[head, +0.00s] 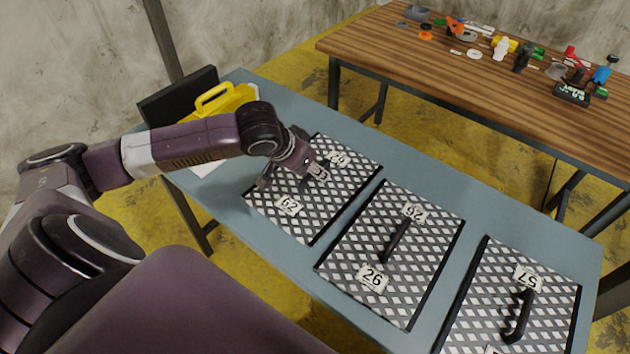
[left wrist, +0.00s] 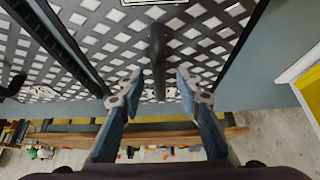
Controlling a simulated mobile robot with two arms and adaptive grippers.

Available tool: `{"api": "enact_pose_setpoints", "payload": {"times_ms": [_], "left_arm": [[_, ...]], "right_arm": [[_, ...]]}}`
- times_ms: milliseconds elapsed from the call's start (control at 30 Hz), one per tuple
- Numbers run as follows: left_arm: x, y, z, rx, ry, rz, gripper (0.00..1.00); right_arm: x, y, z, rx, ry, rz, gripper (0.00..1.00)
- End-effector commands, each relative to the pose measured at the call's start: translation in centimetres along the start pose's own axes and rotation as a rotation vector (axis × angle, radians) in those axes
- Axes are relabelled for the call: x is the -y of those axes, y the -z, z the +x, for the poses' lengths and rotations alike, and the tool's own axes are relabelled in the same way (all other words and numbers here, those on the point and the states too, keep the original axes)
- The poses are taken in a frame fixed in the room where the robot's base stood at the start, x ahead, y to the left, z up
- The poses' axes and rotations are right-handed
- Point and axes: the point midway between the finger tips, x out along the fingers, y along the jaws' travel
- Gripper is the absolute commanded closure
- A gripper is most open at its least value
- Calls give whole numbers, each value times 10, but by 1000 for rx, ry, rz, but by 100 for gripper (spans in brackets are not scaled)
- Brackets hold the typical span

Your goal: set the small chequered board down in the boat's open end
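Three black-and-white chequered boards lie flat in a row on a blue-grey table: a left one (head: 318,222), a middle one (head: 345,240) and a right one (head: 470,310). Which one the task means, I cannot tell; their sizes look alike. Each has number labels; the middle and right ones show black bar handles. My left gripper (head: 293,178) is over the left board. In the left wrist view my left gripper (left wrist: 160,92) is open, its fingers apart on either side of that board's black handle (left wrist: 157,55). Contact is not clear. No boat is in view, nor my right gripper.
A yellow case (head: 228,100) and a black panel (head: 178,102) stand at the blue-grey table's far left end (head: 262,92). A wooden table (head: 450,75) behind carries several small coloured parts and tools. Yellow floor shows between the tables.

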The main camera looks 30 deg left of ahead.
Motion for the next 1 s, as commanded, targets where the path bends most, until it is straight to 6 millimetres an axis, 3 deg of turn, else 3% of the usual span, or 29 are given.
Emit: {"api": "enact_pose_setpoints", "payload": {"times_ms": [100,367,667,1000], "left_arm": [[-1,1,12,-2,-1,1,68],[0,1,14,-3,-1,2,68],[0,1,14,-2,-1,2,100],[0,3,13,-8,-1,2,100]], "right_arm": [[-4,0,0,-1,-5,-2,97],[-10,3,0,-5,-11,-1,97],[-11,4,0,-5,-12,0,97],[-10,4,0,-6,-12,0,97]]}}
